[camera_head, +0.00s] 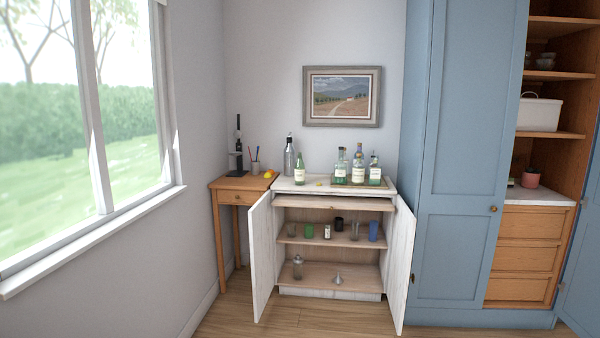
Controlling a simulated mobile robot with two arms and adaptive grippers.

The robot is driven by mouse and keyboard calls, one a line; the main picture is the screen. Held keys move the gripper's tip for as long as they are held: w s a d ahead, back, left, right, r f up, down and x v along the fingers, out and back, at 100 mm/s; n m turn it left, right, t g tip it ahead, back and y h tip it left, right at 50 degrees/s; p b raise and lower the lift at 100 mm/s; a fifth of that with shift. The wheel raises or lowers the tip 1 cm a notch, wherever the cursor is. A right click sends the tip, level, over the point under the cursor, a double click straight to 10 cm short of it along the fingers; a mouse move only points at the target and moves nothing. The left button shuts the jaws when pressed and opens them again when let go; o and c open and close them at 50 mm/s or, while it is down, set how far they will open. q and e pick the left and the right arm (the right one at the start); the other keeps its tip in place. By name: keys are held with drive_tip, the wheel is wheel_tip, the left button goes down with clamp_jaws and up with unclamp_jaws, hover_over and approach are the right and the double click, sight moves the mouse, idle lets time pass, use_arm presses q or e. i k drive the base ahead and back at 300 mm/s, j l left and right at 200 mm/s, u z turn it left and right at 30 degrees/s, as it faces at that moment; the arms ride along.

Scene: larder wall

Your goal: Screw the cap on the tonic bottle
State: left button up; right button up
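A small green bottle with a pale label (299,175) stands upright at the left of the white cabinet's top (312,186). It may be the tonic bottle, but its label is too small to read. A tiny yellowish thing (319,183) lies on the top to its right; I cannot tell whether it is a cap. Neither of my grippers is in view.
The cabinet's left door (261,257) and right door (399,262) stand open, showing shelves with glasses and small items. A wooden side table (229,184) adjoins at left, a blue cupboard (460,150) at right. The floor in front is clear.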

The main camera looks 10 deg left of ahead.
sight(299, 165)
drive_tip(key=i+l, duration=0.4)
drive_tip(key=i, duration=0.6)
drive_tip(key=i+l, duration=0.1)
drive_tip(key=i, duration=0.65)
drive_tip(key=i+j, duration=0.25)
drive_tip(key=j, duration=0.15)
drive_tip(key=i+j, duration=0.55)
drive_tip(key=j, duration=0.2)
drive_tip(key=i+l+u, duration=0.1)
drive_tip(key=i, duration=0.35)
drive_tip(key=i+l+u, duration=0.1)
drive_tip(key=i, duration=0.35)
drive_tip(key=i+l+u, duration=0.1)
drive_tip(key=i, duration=0.35)
drive_tip(key=i+l+u, duration=0.1)
drive_tip(key=i+l, duration=0.15)
drive_tip(key=i, duration=0.2)
drive_tip(key=i+l+u, duration=0.1)
drive_tip(key=i+l, duration=0.15)
drive_tip(key=i, duration=0.15)
